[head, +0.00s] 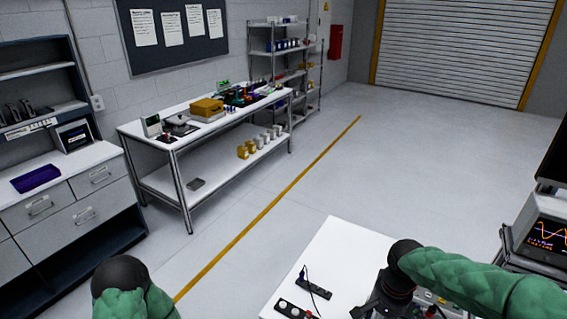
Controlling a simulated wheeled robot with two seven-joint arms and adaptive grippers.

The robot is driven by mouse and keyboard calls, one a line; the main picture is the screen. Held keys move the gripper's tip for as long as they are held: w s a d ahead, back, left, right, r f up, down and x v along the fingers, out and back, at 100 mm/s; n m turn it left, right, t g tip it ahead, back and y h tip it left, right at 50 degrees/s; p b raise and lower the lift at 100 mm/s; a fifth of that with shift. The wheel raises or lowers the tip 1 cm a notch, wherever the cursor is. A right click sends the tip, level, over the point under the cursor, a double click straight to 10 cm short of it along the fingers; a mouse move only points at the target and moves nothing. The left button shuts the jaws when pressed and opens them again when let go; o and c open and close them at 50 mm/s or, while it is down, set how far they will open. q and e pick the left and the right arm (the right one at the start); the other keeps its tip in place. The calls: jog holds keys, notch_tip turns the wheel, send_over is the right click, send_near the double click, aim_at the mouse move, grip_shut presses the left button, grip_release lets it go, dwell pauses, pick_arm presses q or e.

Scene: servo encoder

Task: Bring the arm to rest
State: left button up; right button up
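My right arm, in a green padded sleeve, comes in from the right edge in the head view and bends down at a black joint. My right gripper (380,305) is dark and points down over the white table at the bottom; its fingertips are cut off or hidden, so its opening cannot be seen. My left arm shows only as a green sleeve and a black joint at the bottom left. My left gripper is out of view.
The white table (335,250) carries a dark device with a cable (314,288) and a dark strip with round white parts (292,309). An oscilloscope (545,235) stands at the right. A cluttered workbench (160,180) is at the back left. Open floor lies between.

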jog(key=s+a+f+n+y+b, duration=0.1)
jog(key=s+a+f+b, duration=0.1)
jog(key=f, duration=1.1)
jog(key=s+a+f+n+y+b, duration=0.1)
jog(key=s+a+f+b, duration=0.2)
jog(key=f, duration=1)
jog(key=s+a+f+n+y+b, duration=0.1)
jog(key=s+a+f, duration=0.5)
jog(key=f, duration=0.7)
jog(key=a+n+b, duration=0.1)
jog(key=a+b, duration=0.1)
jog(key=shift+s+a+y, duration=0.25)
jog(key=shift+a+y, duration=0.05)
jog(key=shift+a, duration=0.05)
jog(key=shift+f, duration=0.1)
